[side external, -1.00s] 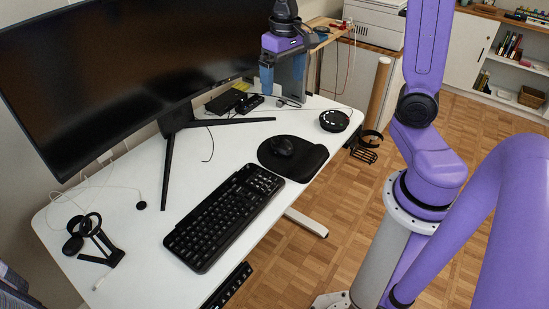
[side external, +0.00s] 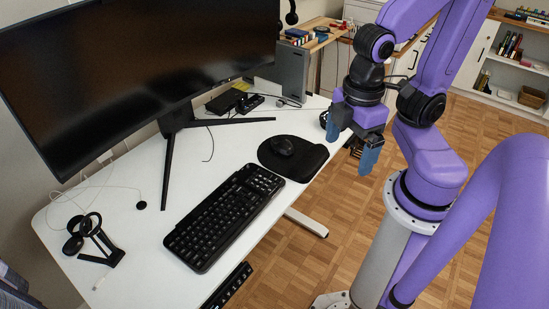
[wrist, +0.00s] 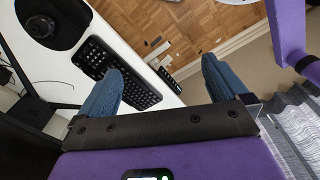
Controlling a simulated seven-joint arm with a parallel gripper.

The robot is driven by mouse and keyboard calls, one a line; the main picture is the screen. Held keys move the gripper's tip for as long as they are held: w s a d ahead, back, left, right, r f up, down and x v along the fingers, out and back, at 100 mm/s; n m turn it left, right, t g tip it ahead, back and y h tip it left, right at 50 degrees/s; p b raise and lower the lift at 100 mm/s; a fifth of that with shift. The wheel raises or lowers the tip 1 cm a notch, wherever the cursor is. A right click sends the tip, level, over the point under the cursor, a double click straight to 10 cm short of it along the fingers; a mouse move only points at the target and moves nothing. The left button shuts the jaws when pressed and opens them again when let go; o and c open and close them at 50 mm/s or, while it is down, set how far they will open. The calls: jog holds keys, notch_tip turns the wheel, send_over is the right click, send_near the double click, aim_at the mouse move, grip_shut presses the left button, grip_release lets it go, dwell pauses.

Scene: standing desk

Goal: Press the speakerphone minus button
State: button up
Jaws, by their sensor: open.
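The mouse (side external: 282,146) lies on its black pad (side external: 305,160), left of my gripper. A black keyboard (side external: 225,217) lies nearer the front. The large monitor (side external: 130,70) and its stand legs take the back.

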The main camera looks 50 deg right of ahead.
grip_shut()
dwell(1.7)
